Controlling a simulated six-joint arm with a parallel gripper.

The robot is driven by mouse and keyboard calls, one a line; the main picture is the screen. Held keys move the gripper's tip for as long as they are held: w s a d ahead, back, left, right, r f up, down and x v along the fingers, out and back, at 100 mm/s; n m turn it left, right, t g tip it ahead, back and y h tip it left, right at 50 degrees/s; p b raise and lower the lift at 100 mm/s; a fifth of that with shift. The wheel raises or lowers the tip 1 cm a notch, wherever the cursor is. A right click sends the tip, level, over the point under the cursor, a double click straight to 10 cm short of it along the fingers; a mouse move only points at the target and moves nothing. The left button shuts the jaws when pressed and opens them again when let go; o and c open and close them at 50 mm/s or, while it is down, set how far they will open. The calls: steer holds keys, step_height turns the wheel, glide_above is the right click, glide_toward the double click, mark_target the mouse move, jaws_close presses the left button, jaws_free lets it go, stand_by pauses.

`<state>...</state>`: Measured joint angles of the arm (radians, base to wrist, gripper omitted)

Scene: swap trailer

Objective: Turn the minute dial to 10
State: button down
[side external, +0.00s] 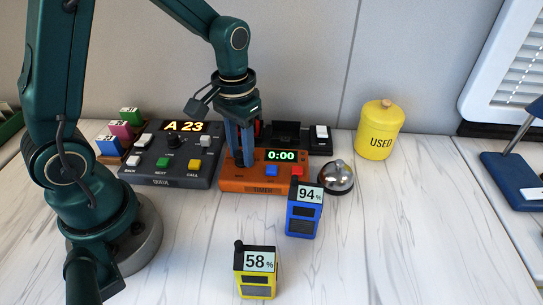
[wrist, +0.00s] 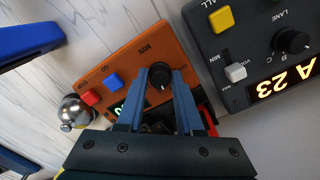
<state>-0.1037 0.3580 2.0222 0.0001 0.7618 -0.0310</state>
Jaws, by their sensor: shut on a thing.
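The orange timer (side external: 232,184) stands on the table, its green display (side external: 281,156) reading 0:00. A blue button (side external: 271,171) and a red button (side external: 297,171) sit below the display. The black minute dial (wrist: 160,72), beside the label MIN, is on the timer's left part. My gripper (side external: 243,158) points down over it. In the wrist view my gripper's blue fingers (wrist: 161,78) are on either side of the dial, shut on it. The fingers partly hide the dial in the side view and part of the display in the wrist view.
A grey queue console (side external: 170,182) showing A 23 stands close left of the timer. A silver bell (side external: 337,178) is at its right, and a blue 94% device (side external: 303,222) and yellow 58% device (side external: 256,285) are in front. A yellow USED jar (side external: 380,130) stands back right.

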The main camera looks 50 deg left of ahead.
mark_target(241, 153)
steer(key=m, duration=0.5)
steer(key=shift+m, duration=0.3)
steer(key=m, duration=0.5)
steer(key=shift+m, duration=0.4)
steer(key=c, duration=0.6)
jaws_free()
steer(key=shift+o, duration=0.2)
steer(key=shift+r, duration=2.6)
